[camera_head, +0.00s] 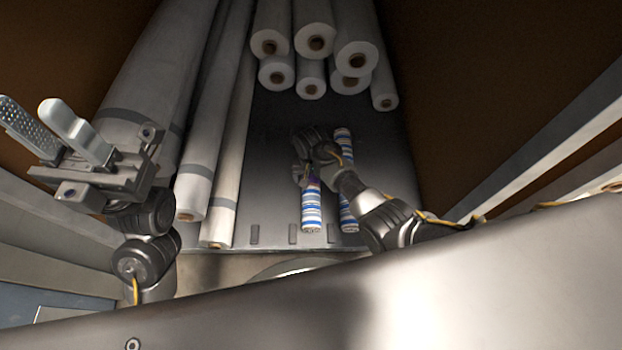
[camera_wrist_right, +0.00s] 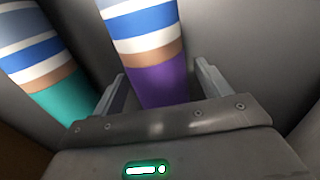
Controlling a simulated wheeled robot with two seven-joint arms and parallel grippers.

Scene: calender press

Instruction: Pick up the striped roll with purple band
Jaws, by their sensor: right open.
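The striped roll with purple band (camera_head: 312,212) lies on the dark shelf, its near end towards me. In the right wrist view its purple band (camera_wrist_right: 160,82) sits between the two fingers of my right gripper (camera_wrist_right: 160,88). The fingers stand open on either side, with a gap visible at the right finger; I cannot tell whether the left finger touches it. In the head view my right gripper (camera_head: 306,172) is over the roll and its wrist hides the far part. My left gripper (camera_head: 28,108) is raised at the left, open and empty.
A second striped roll (camera_head: 345,200) lies close to the right, with a teal band (camera_wrist_right: 62,108) in the wrist view. Long white rolls (camera_head: 200,170) lie at the left. Several white rolls (camera_head: 315,45) are stacked at the back. Small tabs (camera_head: 292,234) line the shelf's front edge.

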